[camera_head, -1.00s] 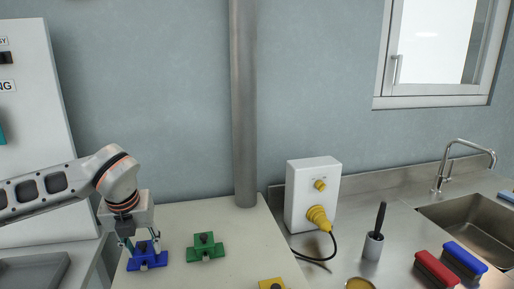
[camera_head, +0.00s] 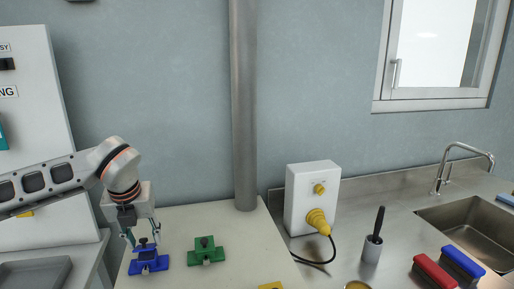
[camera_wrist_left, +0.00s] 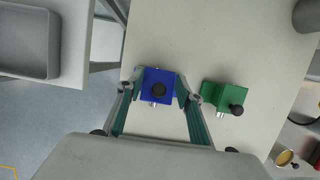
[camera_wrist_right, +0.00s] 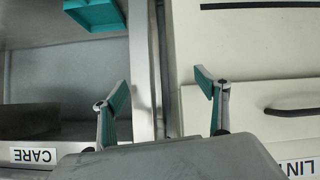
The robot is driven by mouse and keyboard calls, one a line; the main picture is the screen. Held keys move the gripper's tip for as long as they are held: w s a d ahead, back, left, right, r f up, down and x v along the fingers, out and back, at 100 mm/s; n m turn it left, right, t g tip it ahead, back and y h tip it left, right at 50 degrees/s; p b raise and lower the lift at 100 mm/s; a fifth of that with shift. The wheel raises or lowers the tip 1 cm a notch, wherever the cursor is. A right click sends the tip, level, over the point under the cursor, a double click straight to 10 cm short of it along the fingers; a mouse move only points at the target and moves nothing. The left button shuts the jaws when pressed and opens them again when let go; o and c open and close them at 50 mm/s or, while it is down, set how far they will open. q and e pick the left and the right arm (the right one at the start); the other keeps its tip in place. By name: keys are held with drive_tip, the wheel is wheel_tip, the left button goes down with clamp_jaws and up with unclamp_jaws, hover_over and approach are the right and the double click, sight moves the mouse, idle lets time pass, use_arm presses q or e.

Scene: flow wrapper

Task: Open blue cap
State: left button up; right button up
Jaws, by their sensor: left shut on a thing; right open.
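The blue cap (camera_head: 148,254) with a black knob is at the left of the pale table in the head view, over a wider blue base (camera_head: 149,266). My left gripper (camera_head: 143,240) is shut on the blue cap, one finger at each side (camera_wrist_left: 158,92). I cannot tell whether the cap is clear of its base. My right gripper (camera_wrist_right: 165,85) is open and empty, seen only in its own wrist view.
A green capped block (camera_head: 206,251) stands right of the blue one, with a yellow one (camera_head: 271,286) at the front edge. A vertical pipe (camera_head: 243,110) stands behind the table. A white box with a yellow plug (camera_head: 318,216) is further right.

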use_arm(q)
drive_tip(key=shift+w+a+r, duration=0.15)
drive_tip(key=shift+w+r, duration=0.1)
drive_tip(key=shift+w, duration=0.4)
drive_tip(key=c, duration=0.3)
drive_tip(key=shift+w, duration=0.25)
drive_tip(key=shift+w+a, duration=0.25)
drive_tip(key=shift+w, duration=0.45)
drive_tip(key=shift+w+a+f, duration=0.1)
drive_tip(key=shift+w+f, duration=0.15)
drive_tip(key=shift+w, duration=0.2)
drive_tip(key=shift+w+a+f, duration=0.1)
drive_tip(key=shift+w+f, duration=0.1)
drive_tip(key=shift+w, duration=0.2)
drive_tip(key=shift+w+f, duration=0.1)
drive_tip(key=shift+f, duration=0.05)
drive_tip(key=shift+w+a+f, duration=0.15)
drive_tip(key=shift+w+f, duration=0.1)
drive_tip(key=shift+w, duration=0.05)
drive_tip(key=o, duration=0.6)
drive_tip(key=shift+c, duration=0.2)
